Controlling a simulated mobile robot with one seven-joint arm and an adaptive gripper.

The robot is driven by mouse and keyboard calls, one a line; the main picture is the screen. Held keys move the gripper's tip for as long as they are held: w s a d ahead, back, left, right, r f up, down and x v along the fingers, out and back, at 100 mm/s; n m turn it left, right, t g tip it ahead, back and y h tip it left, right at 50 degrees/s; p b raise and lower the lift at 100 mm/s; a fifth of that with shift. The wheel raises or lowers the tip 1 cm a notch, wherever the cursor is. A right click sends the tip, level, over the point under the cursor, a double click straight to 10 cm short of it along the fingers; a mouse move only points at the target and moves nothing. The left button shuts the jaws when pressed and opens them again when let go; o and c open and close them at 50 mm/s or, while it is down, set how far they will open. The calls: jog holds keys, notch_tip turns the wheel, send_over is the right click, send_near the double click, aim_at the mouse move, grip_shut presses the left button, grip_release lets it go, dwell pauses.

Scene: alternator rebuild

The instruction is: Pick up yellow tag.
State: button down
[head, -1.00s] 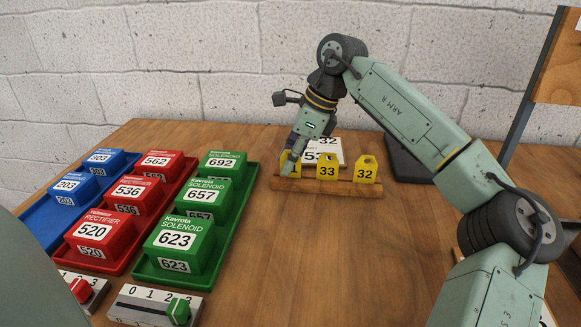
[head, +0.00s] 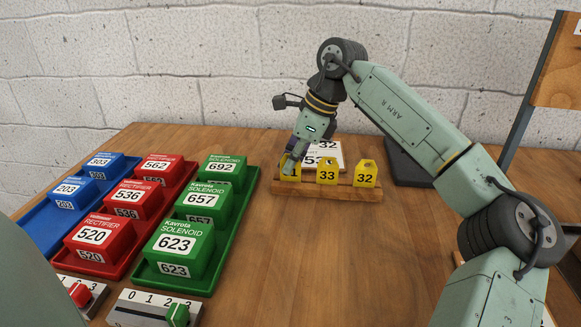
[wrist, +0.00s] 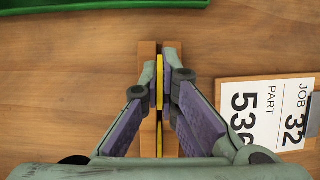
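Three yellow tags stand in a row on a wooden rack (head: 325,190) in the head view. The right one reads 32 (head: 365,174) and the middle one reads 33 (head: 327,172). My gripper (head: 290,168) is at the left yellow tag (head: 294,172), whose number is partly hidden with only a 1 showing. In the wrist view my fingertips (wrist: 161,80) are close together on both sides of a thin yellow tag (wrist: 160,82), seen edge-on, and appear to press on it. The tag is still at the rack. More yellow shows lower along the rack, between my fingers.
A job card (wrist: 268,112) reading JOB 32, PART 53-something lies beside the rack. Blue, red and green trays (head: 222,255) with numbered boxes stand left. Slider counters (head: 140,310) are at the front left. A dark flat pad (head: 408,165) lies right of the rack.

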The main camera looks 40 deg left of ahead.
jog(key=shift+r, duration=0.55)
notch_tip(320, 180, up, 2)
jog(key=shift+r+b, duration=0.15)
jog(key=shift+b, duration=0.2)
jog(key=s+d+r+b, duration=0.1)
jog(key=s+d+b, duration=0.3)
jog(key=d, duration=1)
jog(key=shift+s+d+r, duration=0.2)
jog(key=shift+s+r, duration=0.05)
jog(key=shift+s, duration=1.3)
jog(key=shift+s, duration=0.1)
